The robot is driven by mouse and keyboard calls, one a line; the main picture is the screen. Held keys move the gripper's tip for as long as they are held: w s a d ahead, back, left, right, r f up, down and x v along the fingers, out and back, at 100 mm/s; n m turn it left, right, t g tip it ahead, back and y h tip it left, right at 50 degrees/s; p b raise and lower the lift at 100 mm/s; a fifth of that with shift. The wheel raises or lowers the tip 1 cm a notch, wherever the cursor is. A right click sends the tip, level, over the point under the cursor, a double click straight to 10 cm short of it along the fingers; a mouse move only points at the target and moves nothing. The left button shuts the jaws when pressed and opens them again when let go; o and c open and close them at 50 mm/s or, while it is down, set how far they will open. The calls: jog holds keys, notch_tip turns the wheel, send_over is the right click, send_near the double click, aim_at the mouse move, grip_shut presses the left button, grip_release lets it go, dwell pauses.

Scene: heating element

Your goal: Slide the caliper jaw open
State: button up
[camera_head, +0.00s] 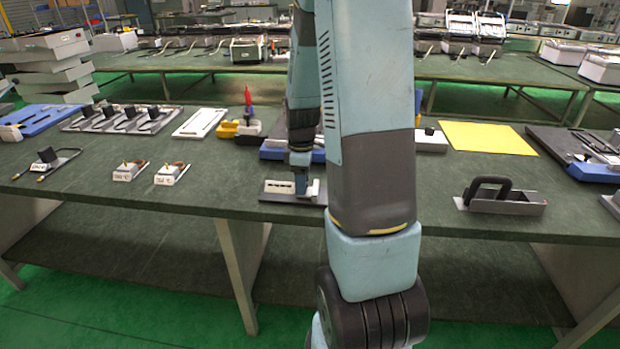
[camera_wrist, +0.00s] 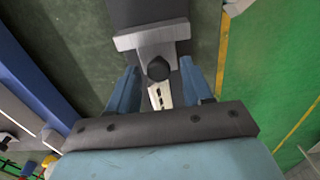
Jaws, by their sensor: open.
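The caliper (camera_head: 279,187) lies near the front edge of the green bench in the head view. It has a dark base and a pale block with dark slots. In the wrist view its grey metal jaw piece (camera_wrist: 138,41) spans a dark bar and carries a round black knob (camera_wrist: 158,69). A pale slotted strip (camera_wrist: 160,97) shows below the knob. My gripper (camera_head: 301,184) is over the caliper's right part. In the wrist view its two blue fingers are apart, one on each side of the knob. I cannot tell whether they touch anything.
A blue-based device (camera_head: 279,150) stands just behind the caliper. Two small white boxes (camera_head: 126,172) sit to the left on the bench. A grey tray with a black handle (camera_head: 502,201) lies to the right, before a yellow sheet (camera_head: 487,138). My arm hides the bench middle.

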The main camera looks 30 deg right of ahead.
notch_tip(320, 180, up, 14)
jog(key=shift+f, duration=0.15)
dwell(0.4)
dwell(0.4)
jog(key=s+a+r+m+t, duration=0.2)
jog(key=s+a+r+m, duration=0.3)
jog(key=s, duration=0.4)
jog(key=s+a+r+m+t, duration=0.3)
jog(key=s+a+r+m, duration=0.2)
jog(key=s, duration=0.5)
jog(key=a+r, duration=0.2)
jog(key=a, duration=0.1)
jog(key=shift+a+r+t, duration=0.25)
jog(key=shift+a+t, duration=0.05)
